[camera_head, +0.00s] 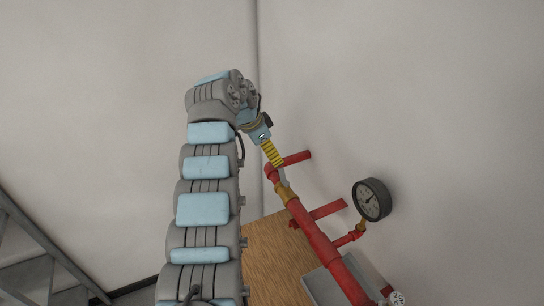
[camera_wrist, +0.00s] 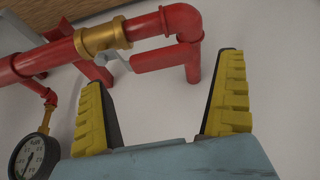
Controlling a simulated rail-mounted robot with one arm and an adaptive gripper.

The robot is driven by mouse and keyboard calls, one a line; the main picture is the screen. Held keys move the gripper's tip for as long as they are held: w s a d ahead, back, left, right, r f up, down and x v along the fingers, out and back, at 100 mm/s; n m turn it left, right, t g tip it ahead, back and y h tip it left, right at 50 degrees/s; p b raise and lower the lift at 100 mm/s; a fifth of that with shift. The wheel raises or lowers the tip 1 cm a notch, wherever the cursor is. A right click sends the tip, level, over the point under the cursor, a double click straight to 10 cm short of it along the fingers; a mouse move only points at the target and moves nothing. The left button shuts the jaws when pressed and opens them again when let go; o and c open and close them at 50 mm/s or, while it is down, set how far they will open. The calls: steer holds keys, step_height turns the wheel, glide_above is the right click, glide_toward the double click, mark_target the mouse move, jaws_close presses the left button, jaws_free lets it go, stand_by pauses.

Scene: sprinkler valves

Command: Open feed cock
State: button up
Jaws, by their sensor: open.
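The feed cock has a brass body (camera_wrist: 103,37) in a red pipe, with a grey lever ending in a red grip (camera_wrist: 158,58). The grip lies roughly along the pipe, near the elbow. In the head view the brass body (camera_head: 285,192) shows below my gripper (camera_head: 277,162), and the red grip cannot be told clearly there. In the wrist view my gripper (camera_wrist: 166,67) is open, its yellow-padded fingers wide apart. The grip appears across the gap between the fingertips, with nothing held. Whether a finger touches it cannot be told.
A red pipe elbow (camera_wrist: 182,18) turns toward the pale wall beside the grip. A brown wooden surface (camera_head: 268,262) lies below.

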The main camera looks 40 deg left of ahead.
steer(key=d+v, duration=0.1)
steer(key=v, duration=0.7)
steer(key=shift+a, duration=0.45)
